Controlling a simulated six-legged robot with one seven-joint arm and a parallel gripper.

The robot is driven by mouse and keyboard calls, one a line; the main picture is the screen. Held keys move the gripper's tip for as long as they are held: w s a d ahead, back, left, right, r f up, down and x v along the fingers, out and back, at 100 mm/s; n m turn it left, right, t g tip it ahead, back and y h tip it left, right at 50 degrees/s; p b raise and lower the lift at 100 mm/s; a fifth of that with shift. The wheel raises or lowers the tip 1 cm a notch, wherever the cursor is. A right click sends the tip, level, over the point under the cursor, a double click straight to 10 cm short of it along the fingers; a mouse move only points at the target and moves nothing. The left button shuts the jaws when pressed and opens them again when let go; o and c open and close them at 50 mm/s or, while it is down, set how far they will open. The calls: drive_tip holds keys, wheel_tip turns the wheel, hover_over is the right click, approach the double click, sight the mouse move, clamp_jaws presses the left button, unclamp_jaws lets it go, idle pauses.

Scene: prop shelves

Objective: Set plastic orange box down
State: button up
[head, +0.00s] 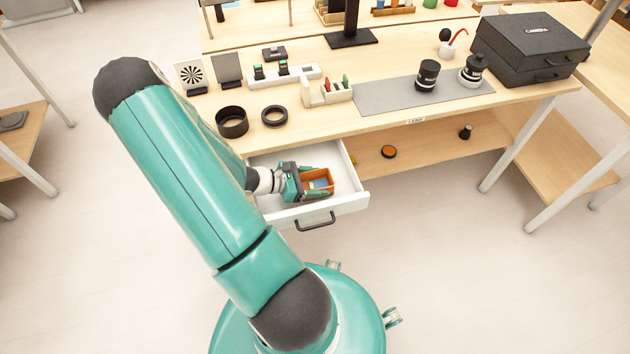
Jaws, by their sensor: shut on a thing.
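The orange box (326,176) is a small open-topped box with something blue inside. It is in the open white drawer (347,203) under the table, within the drawer's walls. My gripper (312,181) reaches into the drawer from the left and is shut on the orange box, with a finger along its near side. I cannot tell whether the box touches the drawer floor. The gripper hides the box's left end.
The wooden table (385,122) above the drawer holds a black ring (274,115), a dark cylinder (232,121), lenses on a grey mat (385,97) and a black case (530,47). A lower shelf (420,150) right of the drawer holds a small orange-topped disc (388,151).

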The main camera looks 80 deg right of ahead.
drive_tip(key=o, duration=1)
drive_tip(key=v, duration=1.2)
drive_tip(key=shift+r, duration=0.1)
drive_tip(key=shift+w+a+r, duration=0.15)
drive_tip(key=shift+w+r, duration=0.1)
drive_tip(key=shift+w, duration=0.1)
drive_tip(key=w+a+r+m+t+y, duration=0.2)
drive_tip(key=w+a+r+t, duration=0.2)
drive_tip(key=w+a+r, duration=0.3)
drive_tip(key=w+a+r+m+t+y, duration=0.1)
drive_tip(key=w+a+r+m+t, duration=0.3)
drive_tip(key=a+r, duration=0.45)
drive_tip(key=s+a+r+t+y, duration=0.1)
drive_tip(key=a+r+t+y, duration=0.3)
drive_tip(key=a+r+t, duration=0.5)
drive_tip(key=a+r, duration=0.5)
drive_tip(key=a, duration=0.4)
drive_tip(key=shift+s+r, duration=0.15)
drive_tip(key=shift+r, duration=0.25)
